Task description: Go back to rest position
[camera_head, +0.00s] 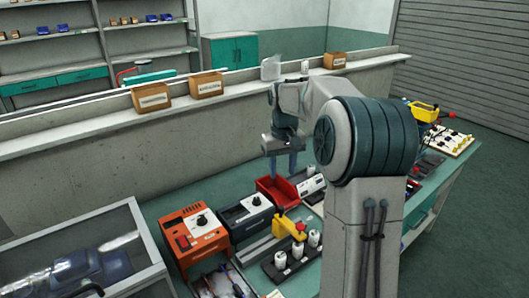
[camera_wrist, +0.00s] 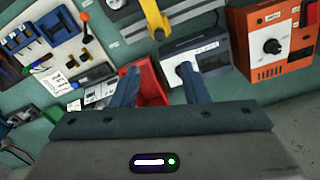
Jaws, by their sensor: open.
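My gripper (camera_head: 283,163) hangs above the workbench in the head view, over the red bin (camera_head: 276,192), with its two fingers pointing down. In the wrist view its fingers (camera_wrist: 158,84) are spread apart with nothing between them. The red bin (camera_wrist: 152,88) shows behind the left finger, partly hidden by it. My arm hides part of the bench in the head view.
An orange unit (camera_head: 193,234) and a dark grey unit (camera_head: 245,216) stand on the bench left of the bin. A yellow-handled tool (camera_head: 290,226) is in front. A wall ledge (camera_head: 100,117) with cardboard boxes (camera_head: 206,85) runs behind. A case (camera_head: 85,262) is at lower left.

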